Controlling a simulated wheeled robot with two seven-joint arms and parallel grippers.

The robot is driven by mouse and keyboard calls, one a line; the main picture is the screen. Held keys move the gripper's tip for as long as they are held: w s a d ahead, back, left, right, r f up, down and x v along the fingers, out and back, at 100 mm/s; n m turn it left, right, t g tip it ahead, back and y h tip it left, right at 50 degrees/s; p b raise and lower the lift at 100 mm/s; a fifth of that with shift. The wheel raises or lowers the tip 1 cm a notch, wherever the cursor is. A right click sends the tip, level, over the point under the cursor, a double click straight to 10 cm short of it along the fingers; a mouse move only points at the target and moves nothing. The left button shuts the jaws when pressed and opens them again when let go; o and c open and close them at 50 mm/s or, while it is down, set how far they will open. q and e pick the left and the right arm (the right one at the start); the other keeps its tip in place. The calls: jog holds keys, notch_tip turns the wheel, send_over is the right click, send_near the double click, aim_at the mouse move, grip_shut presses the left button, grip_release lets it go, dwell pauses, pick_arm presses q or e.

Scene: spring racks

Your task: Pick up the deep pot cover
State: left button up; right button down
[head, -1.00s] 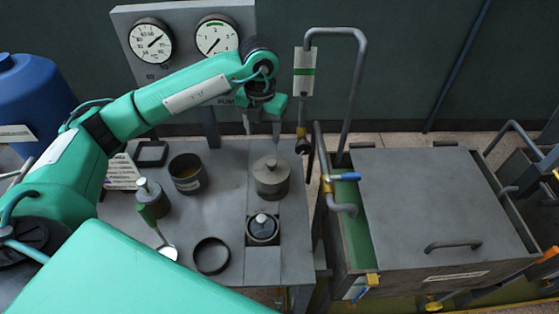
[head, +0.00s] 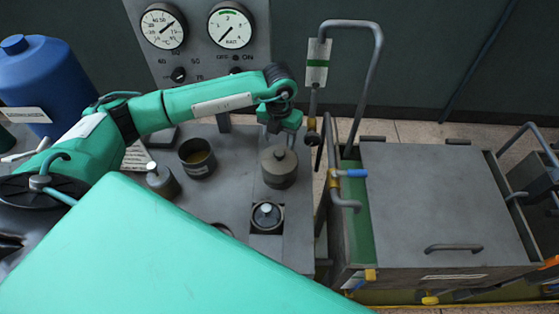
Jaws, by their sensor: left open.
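A grey lidded pot (head: 278,176) stands at the right rear of the grey work table. Its round cover (head: 276,161) has a small knob on top and seems to be the deep pot cover. My left gripper (head: 279,137) is open and points down just above and behind the knob. I cannot tell whether its fingers touch the knob, and they hold nothing that I can see. A second, smaller round vessel with a pale knob (head: 267,213) sits in a square recess nearer to me. My right gripper is not in view.
An open dark pot (head: 197,158) and a grey knobbed cylinder (head: 162,180) stand to the left. A bent pipe (head: 375,75) and a blue-handled valve (head: 352,173) rise right of the table, beside a large covered tank (head: 440,205). A gauge panel (head: 200,50) stands behind.

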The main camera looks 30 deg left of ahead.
aim_at(279, 152)
pick_arm(q)
jog(key=f, duration=0.1)
jog(key=f+p, duration=0.2)
jog(key=shift+s+f, duration=0.3)
jog(key=shift+f, duration=0.35)
grip_shut()
